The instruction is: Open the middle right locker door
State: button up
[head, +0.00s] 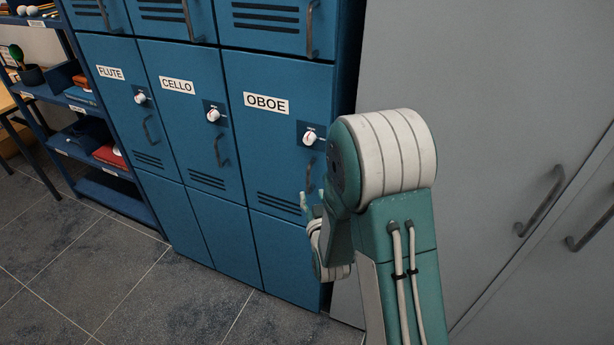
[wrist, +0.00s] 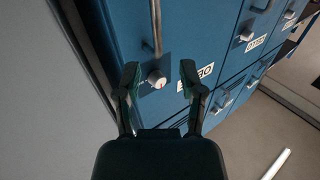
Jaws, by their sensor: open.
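The middle right locker door (head: 275,130) is blue, carries the label OBOE (head: 266,104) and looks shut. Its white dial (head: 309,138) is at the right edge, above a dark bar handle (head: 310,174) partly hidden by my arm. In the wrist view the picture is turned: the dial (wrist: 157,80) shows between my fingertips and the handle (wrist: 156,25) lies above it. My gripper (wrist: 159,70) is open and empty, facing the door. In the head view my gripper (head: 312,215) is mostly hidden behind my arm, low by the handle.
The FLUTE (head: 118,100) and CELLO (head: 185,115) doors are to the left, with dials and handles of their own. Grey cabinets (head: 470,130) with bar handles stand close on the right. A blue shelf (head: 85,125) stands at the far left. Tiled floor (head: 90,270) in front is clear.

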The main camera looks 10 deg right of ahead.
aim_at(309, 178)
jog(key=w, duration=0.7)
jog(key=shift+w+d, duration=0.1)
jog(key=shift+d, duration=0.3)
jog(key=shift+w+a, duration=0.1)
jog(key=shift+w, duration=0.35)
grip_shut()
